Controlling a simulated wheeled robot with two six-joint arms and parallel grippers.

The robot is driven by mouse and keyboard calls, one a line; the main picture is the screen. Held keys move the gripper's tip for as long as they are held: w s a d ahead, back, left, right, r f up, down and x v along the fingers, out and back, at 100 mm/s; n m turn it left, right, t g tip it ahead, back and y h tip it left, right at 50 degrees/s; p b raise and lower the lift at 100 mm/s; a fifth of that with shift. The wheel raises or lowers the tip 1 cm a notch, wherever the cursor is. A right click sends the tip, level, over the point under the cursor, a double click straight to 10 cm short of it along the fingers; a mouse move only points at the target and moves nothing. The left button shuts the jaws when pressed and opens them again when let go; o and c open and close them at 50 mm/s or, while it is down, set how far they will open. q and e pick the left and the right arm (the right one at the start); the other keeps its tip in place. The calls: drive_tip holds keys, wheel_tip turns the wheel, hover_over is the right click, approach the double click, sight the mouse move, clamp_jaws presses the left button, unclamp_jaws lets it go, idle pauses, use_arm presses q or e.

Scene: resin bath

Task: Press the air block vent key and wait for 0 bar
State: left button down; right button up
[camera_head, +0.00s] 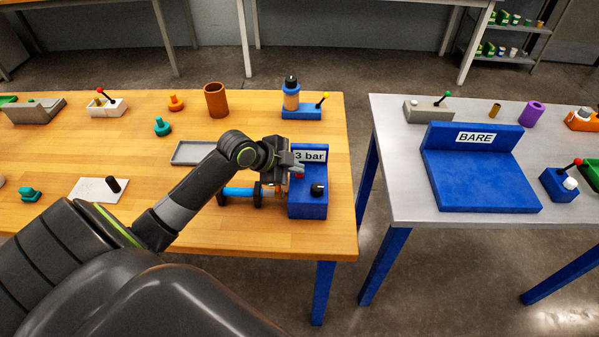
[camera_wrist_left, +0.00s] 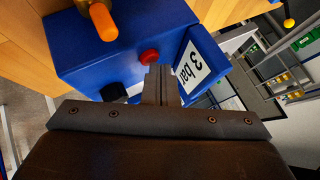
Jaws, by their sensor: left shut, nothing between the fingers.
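The blue air block (camera_head: 307,211) stands near the right edge of the wooden table, and its white display (camera_head: 314,156) reads 3 bar. The left wrist view also shows the display (camera_wrist_left: 189,68), turned on its side. The red key (camera_wrist_left: 149,57) is on the block's top face, with a black knob (camera_wrist_left: 113,92) to its left. My left gripper (camera_head: 297,167) is over the block. In the left wrist view its fingertips (camera_wrist_left: 158,70) are shut, empty and close beside the red key. I cannot tell whether they touch it. My right gripper is not in view.
A blue cylinder with black ends (camera_head: 239,192) lies left of the block, partly behind my arm. A grey tray (camera_head: 190,152) and a brown cup (camera_head: 216,100) are farther left. A blue stand (camera_head: 301,112) is behind. The grey table (camera_head: 400,180) is across a gap.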

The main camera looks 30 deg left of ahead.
sight(295, 177)
use_arm(q)
drive_tip(key=shift+f, duration=0.1)
idle(0.3)
drive_tip(key=shift+r+p, duration=0.85)
drive_tip(key=shift+r, duration=0.1)
wheel_tip(295, 177, up, 5)
drive_tip(key=p, duration=0.4)
idle(0.6)
